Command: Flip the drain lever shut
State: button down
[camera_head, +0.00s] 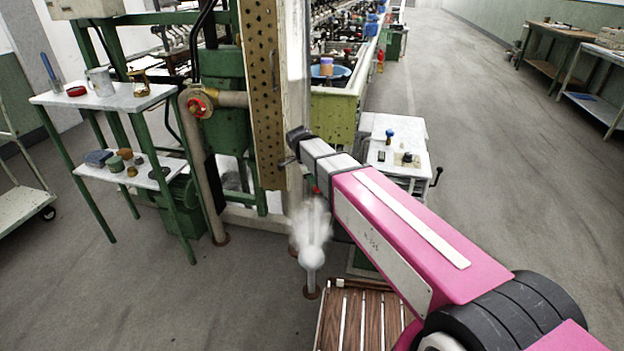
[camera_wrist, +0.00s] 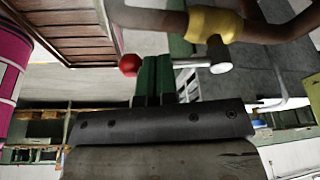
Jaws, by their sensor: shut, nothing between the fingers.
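The drain lever shows in the wrist view as a thin rod (camera_wrist: 190,64) with a red ball knob (camera_wrist: 130,65) at its left end and a pale metal hub at its right. The hub joins a yellow brass valve body (camera_wrist: 213,24) on a brown pipe. My gripper (camera_wrist: 156,60) is shut and empty; its dark green fingers overlap the rod beside the knob. I cannot tell whether they touch it. In the head view, a small red knob (camera_head: 316,190) shows just below the end of my arm, and my fingers are hard to make out.
White steam (camera_head: 311,240) rises by a thin pipe below my wrist. A brown slatted platform (camera_head: 360,320) lies on the floor below. A green machine frame with a red valve wheel (camera_head: 197,103) stands left. A small white-topped cabinet (camera_head: 395,160) stands behind my arm.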

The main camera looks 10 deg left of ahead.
jog(key=w+d+n+t+y, duration=0.2)
jog(key=d+n, duration=0.4)
jog(key=n, duration=0.5)
jog(key=shift+w+d+n, duration=0.3)
jog(key=shift+w+d, duration=0.05)
jog(key=shift+w, duration=0.45)
jog(key=shift+w+d, duration=0.15)
jog(key=shift+w, duration=0.1)
dwell(0.4)
jog(key=shift+r, duration=0.1)
